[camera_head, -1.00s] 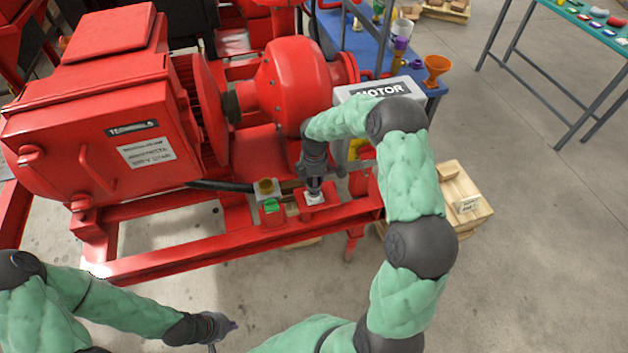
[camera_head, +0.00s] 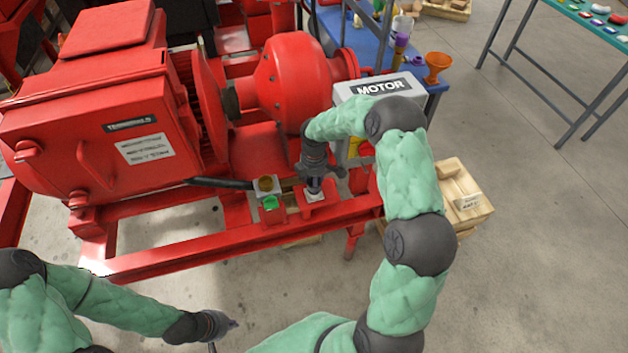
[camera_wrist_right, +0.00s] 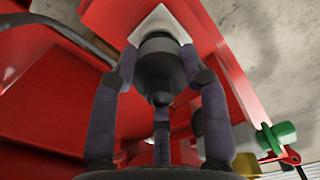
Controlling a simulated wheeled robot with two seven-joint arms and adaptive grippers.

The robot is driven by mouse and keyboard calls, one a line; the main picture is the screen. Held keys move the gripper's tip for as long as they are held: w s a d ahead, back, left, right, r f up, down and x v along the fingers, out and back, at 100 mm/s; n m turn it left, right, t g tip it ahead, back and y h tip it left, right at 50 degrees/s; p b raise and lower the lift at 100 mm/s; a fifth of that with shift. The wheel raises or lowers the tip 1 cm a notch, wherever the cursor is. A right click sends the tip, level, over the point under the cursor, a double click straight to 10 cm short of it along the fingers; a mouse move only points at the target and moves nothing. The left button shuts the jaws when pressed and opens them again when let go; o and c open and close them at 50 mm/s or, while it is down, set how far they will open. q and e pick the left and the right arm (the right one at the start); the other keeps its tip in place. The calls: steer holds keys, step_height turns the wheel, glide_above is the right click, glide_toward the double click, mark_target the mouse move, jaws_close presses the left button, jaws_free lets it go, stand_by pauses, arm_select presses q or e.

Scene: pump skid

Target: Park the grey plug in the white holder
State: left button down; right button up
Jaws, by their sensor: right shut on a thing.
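The grey plug (camera_wrist_right: 162,66) is dark grey and stands between the fingers of my right gripper (camera_wrist_right: 158,58), which is shut on it. The plug's far end meets the white holder (camera_wrist_right: 155,24); I cannot tell how deep it sits. In the head view my right gripper (camera_head: 315,184) points down over the white holder (camera_head: 315,196) on the red skid's front ledge, and mostly hides the plug. My left gripper (camera_head: 230,325) is low in the head view, away from the skid; its finger opening is unclear.
Left of the holder are a green piece (camera_head: 270,202) and a brass-coloured round fitting (camera_head: 265,184) with a black cable (camera_head: 218,183). The grey MOTOR box (camera_head: 378,86) stands behind my right forearm. The large red motor (camera_head: 90,130) fills the left.

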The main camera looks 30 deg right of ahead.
steer(key=shift+f+b, duration=0.35)
steer(key=shift+f, duration=0.35)
stand_by(0.3)
steer(key=o, duration=1.4)
steer(key=shift+c, duration=0.2)
step_height(320, 180, up, 12)
